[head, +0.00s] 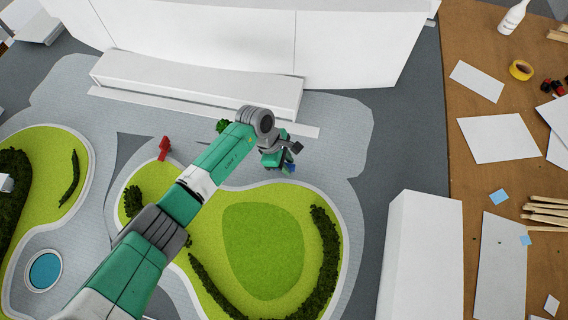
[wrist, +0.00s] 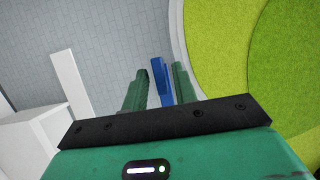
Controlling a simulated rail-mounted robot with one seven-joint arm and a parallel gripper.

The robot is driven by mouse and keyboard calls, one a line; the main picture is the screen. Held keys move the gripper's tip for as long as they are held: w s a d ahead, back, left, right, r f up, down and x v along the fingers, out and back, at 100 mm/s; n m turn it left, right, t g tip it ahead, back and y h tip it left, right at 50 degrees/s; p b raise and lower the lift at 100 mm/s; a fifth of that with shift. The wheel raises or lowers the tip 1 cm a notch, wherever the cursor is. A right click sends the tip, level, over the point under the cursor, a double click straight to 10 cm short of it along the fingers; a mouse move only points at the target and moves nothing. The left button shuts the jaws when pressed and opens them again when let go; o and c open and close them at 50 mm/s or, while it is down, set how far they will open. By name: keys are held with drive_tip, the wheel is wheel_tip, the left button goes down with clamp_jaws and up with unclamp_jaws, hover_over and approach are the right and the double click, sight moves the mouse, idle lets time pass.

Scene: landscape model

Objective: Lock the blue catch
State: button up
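The blue catch (wrist: 161,80) shows in the wrist view as a narrow upright blue piece between my two green fingers. In the head view a small bit of blue (head: 290,168) shows right by my gripper (head: 292,158), mostly hidden by it. In the wrist view my gripper (wrist: 161,72) has its fingers apart, one on each side of the blue piece. A thin gap shows at the left finger; whether the right finger touches the blue cannot be told. What the catch is fixed to is hidden.
A red post-like piece (head: 164,148) stands left of my arm on the grey paving. A long white block (head: 200,85) lies behind my gripper. Green lawn islands with dark hedges (head: 325,250) lie in front. A white box (head: 422,255) stands at the right, beside a cluttered brown table (head: 470,190).

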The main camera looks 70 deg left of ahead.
drive_tip(key=c, duration=0.4)
drive_tip(key=shift+o, duration=0.2)
drive_tip(key=shift+r, duration=0.1)
drive_tip(key=shift+r+p, duration=0.1)
drive_tip(key=shift+p, duration=0.45)
drive_tip(key=shift+n+p, duration=0.4)
drive_tip(key=shift+p, duration=0.2)
drive_tip(key=shift+d+n+y+p, duration=0.1)
drive_tip(key=shift+n+y+p, duration=0.2)
drive_tip(key=shift+p, duration=0.25)
drive_tip(key=shift+f, duration=0.2)
